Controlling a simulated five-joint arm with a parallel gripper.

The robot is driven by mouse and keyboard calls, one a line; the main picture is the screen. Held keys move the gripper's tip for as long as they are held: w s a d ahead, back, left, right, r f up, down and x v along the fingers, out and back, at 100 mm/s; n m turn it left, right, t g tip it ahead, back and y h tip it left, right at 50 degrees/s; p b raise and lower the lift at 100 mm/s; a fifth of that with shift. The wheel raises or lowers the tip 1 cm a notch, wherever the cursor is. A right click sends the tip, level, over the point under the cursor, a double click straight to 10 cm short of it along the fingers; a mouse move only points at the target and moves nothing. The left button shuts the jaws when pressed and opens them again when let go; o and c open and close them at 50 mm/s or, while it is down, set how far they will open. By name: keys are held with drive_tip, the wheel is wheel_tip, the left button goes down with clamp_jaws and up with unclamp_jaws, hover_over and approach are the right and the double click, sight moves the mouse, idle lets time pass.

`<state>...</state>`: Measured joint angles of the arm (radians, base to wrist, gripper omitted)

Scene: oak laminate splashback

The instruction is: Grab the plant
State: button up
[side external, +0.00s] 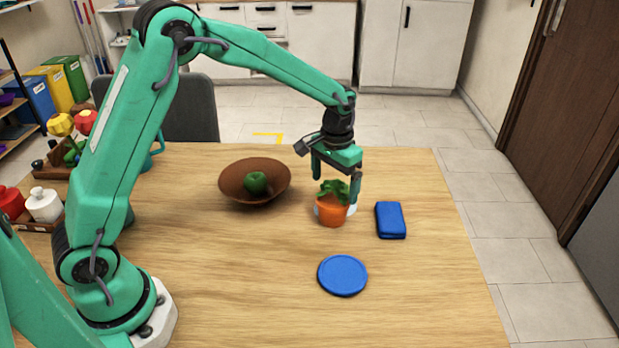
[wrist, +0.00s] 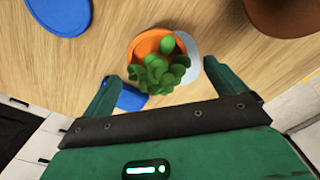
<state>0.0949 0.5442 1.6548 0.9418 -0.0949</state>
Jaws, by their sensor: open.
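The plant (side external: 333,190) is a small green succulent in an orange pot (side external: 331,211) on the wooden table. A pale disc or saucer (side external: 350,209) shows at the pot's edge. My gripper (side external: 336,187) is open just above the plant, with its fingers pointing down. In the side view one finger is by the left of the leaves and the other by the right. In the wrist view the plant (wrist: 160,73) shows ahead of and between the open fingers of my gripper (wrist: 158,85). I cannot tell whether any finger touches it.
A brown bowl (side external: 233,186) with a green apple (side external: 256,182) stands left of the plant. A blue case (side external: 390,220) lies close to its right. A blue round plate (side external: 342,275) lies nearer the front. The table's front middle is clear.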

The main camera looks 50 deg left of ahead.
sight(333, 198)
drive_tip(key=shift+s+d+f, duration=0.1)
drive_tip(key=shift+s+f, duration=0.05)
drive_tip(key=shift+f, duration=2.4)
drive_tip(key=shift+c, duration=0.3)
drive_tip(key=c, duration=1.2)
drive_tip(key=shift+r, duration=0.1)
drive_tip(key=shift+r, duration=0.75)
wheel_tip(333, 198, up, 2)
drive_tip(key=shift+r, duration=0.15)
drive_tip(key=s+d+r, duration=0.7)
drive_tip(key=d, duration=0.2)
drive_tip(key=shift+d, duration=0.2)
